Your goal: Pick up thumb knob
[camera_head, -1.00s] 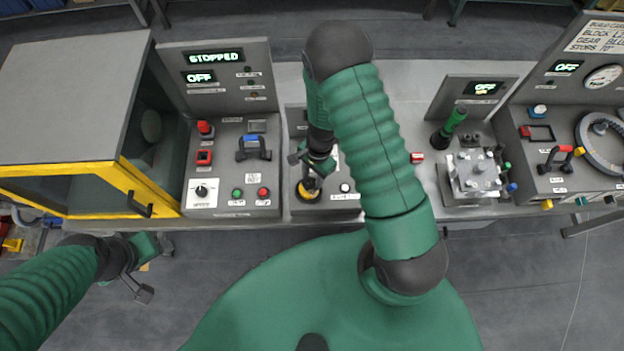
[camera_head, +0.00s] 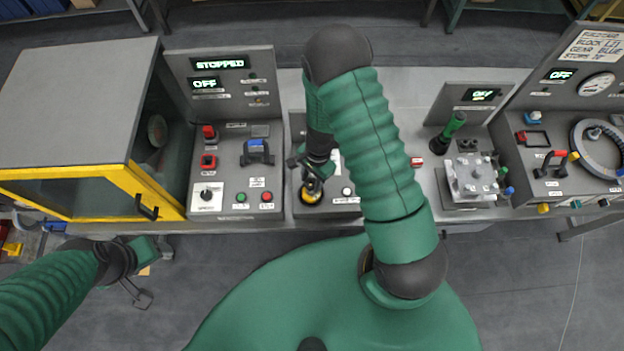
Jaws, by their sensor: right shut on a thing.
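My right gripper (camera_head: 313,184) reaches down over the small grey panel in the middle of the bench. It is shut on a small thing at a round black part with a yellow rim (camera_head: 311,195). I take this small thing to be the thumb knob; the fingers hide most of it, and I cannot tell whether it is clear of the panel. My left gripper (camera_head: 143,272) hangs in front of the bench at the lower left, away from the panels. Its fingers are too small and dark to tell whether they are open.
A grey cabinet with a yellow-framed door (camera_head: 150,185) stands at the left. Beside it is a control panel (camera_head: 228,130) reading STOPPED and OFF. A metal block fixture (camera_head: 472,180) and a green-handled lever (camera_head: 449,130) stand to the right. A dial panel (camera_head: 560,150) is farther right.

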